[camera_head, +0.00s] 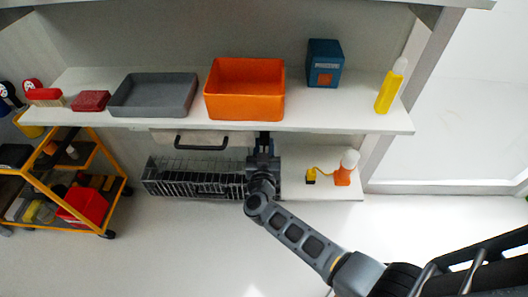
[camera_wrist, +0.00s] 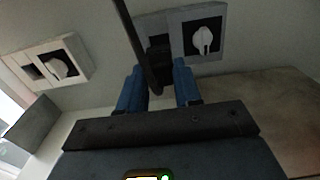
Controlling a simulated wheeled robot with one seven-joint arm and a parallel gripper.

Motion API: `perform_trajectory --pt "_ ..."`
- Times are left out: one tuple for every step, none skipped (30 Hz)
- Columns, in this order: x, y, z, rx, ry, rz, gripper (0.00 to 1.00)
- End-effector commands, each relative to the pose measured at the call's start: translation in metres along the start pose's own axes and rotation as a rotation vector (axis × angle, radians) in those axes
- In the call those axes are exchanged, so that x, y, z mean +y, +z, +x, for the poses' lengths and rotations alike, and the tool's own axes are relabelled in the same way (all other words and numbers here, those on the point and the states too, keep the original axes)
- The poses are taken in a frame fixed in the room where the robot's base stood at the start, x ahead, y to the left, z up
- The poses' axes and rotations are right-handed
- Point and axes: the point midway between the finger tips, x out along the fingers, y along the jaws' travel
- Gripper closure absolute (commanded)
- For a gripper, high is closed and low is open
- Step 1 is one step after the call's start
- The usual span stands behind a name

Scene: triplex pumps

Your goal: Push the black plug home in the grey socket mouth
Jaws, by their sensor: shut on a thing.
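In the wrist view my gripper (camera_wrist: 159,68) has its two blue fingers on either side of the black plug (camera_wrist: 158,58). A black cable (camera_wrist: 130,30) runs up and left from the plug. The plug is in front of the left part of a grey socket plate (camera_wrist: 178,17), whose right part has a black square with a white knob. The plug covers the mouth, so I cannot tell how deep it sits. In the head view my gripper (camera_head: 264,142) reaches under the shelf edge, and the plug and socket are hidden there.
A second plate with a white knob (camera_wrist: 58,67) is on the wall to the left. The upper shelf (camera_head: 330,121) overhangs my gripper. A black wire rack (camera_head: 190,178) stands left of my arm; an orange-and-white bottle (camera_head: 345,170) stands right.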

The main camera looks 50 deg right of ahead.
Motion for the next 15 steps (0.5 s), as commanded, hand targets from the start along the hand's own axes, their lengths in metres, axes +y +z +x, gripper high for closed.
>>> perform_trajectory --pt "0.0 0.0 0.005 0.001 0.002 0.001 0.97" --pt "0.0 0.0 0.008 0.001 0.003 0.002 0.97" --pt "0.001 0.0 0.011 0.001 0.003 0.002 0.97" --pt "0.001 0.0 0.013 0.001 0.003 0.002 0.97" --pt "0.0 0.0 0.015 0.001 0.003 0.002 0.97" --pt "0.0 0.0 0.018 0.001 0.002 0.002 0.97" --pt "0.0 0.0 0.019 0.001 0.002 0.001 0.97" --pt "0.0 0.0 0.021 0.001 0.002 0.001 0.97" --pt "0.0 0.0 0.022 0.001 0.002 0.001 0.97" --pt "0.0 0.0 0.024 0.001 0.002 0.001 0.97" --pt "0.0 0.0 0.024 0.0 0.001 0.0 0.97" --pt "0.0 0.0 0.025 0.0 0.001 0.0 0.97" --pt "0.0 0.0 0.026 0.0 0.001 0.0 0.97" --pt "0.0 0.0 0.026 0.0 0.001 0.001 0.97" --pt "0.0 0.0 0.027 0.0 0.001 0.0 0.97"
